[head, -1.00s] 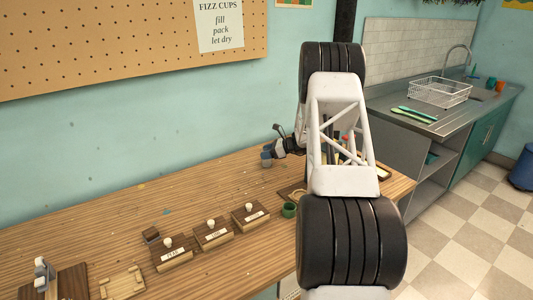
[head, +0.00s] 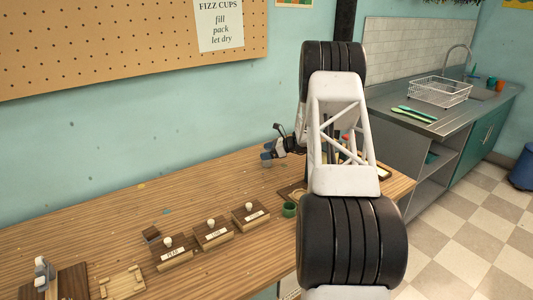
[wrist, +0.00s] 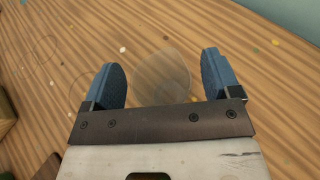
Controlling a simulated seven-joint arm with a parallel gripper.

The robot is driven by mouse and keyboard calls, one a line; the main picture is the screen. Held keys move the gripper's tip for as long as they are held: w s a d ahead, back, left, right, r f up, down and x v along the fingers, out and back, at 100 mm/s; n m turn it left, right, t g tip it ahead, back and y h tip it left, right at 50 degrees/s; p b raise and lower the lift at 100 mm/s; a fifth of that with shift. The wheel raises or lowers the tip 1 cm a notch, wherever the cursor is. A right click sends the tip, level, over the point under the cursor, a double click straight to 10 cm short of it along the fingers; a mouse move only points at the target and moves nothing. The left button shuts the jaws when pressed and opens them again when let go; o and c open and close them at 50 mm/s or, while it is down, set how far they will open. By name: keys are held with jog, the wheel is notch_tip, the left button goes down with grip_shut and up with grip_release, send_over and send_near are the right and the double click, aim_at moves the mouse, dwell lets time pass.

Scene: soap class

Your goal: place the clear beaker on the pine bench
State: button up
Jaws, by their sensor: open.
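The clear beaker (wrist: 165,78) shows in the wrist view as a faint, see-through rounded shape between the two blue fingers, with the wood grain visible through it. My gripper (wrist: 162,80) is open around it, with a gap on each side. The beaker appears to be on the pine bench (head: 120,210), though its base is hard to make out. In the head view my gripper (head: 267,157) is low over the far part of the bench, beside my arm. I cannot pick out the beaker in that view.
Several wooden boxes with white knobs (head: 213,234) stand in a row nearer the front. A green cup (head: 289,210) is beside my arm. A small wooden tray (head: 122,283) lies at front left. The bench left of my gripper is mostly clear.

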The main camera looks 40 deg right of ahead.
jog(key=shift+s+d+r, duration=0.1)
jog(key=shift+s+d, duration=0.15)
jog(key=shift+d, duration=0.05)
jog(key=shift+v, duration=1)
notch_tip(320, 180, up, 6)
jog(key=shift+f, duration=0.2)
jog(key=shift+r, duration=0.7)
